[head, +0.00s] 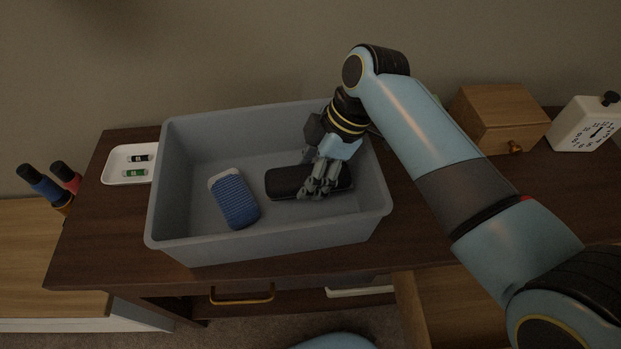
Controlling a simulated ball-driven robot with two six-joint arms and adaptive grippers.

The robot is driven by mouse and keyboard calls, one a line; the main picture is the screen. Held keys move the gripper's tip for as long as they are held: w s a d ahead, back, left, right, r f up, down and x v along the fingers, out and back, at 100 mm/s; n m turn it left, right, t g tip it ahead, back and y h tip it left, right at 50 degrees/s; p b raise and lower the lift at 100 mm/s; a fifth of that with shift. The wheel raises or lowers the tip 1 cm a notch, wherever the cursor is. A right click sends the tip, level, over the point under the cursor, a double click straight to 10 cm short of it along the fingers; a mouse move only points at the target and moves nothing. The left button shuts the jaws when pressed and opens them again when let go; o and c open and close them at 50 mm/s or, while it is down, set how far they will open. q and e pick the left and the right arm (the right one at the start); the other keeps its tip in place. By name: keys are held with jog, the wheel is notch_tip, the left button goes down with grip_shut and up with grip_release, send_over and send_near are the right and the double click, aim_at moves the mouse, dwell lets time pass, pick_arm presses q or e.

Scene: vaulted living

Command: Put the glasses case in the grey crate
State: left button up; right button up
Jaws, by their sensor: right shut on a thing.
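The grey crate (265,249) stands on a dark wooden desk. A dark, elongated glasses case (285,183) is inside the crate, low near its floor in the right half. My right gripper (321,188) reaches down into the crate and is shut on the case; its fingers cover part of the case's right half. I cannot tell whether the case touches the crate floor. My left gripper is not in view.
A blue ribbed item with a pale end (235,202) lies in the crate, left of the case. A white tray (113,177) with small batteries sits left of the crate. A wooden box (492,122) and a white clock (583,125) stand at right. A drawer below is open.

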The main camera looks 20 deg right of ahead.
jog(key=shift+f, duration=1.4)
jog(key=o, duration=1.3)
jog(key=v, duration=1.2)
jog(key=shift+r+p, duration=0.15)
jog(key=shift+p, duration=0.2)
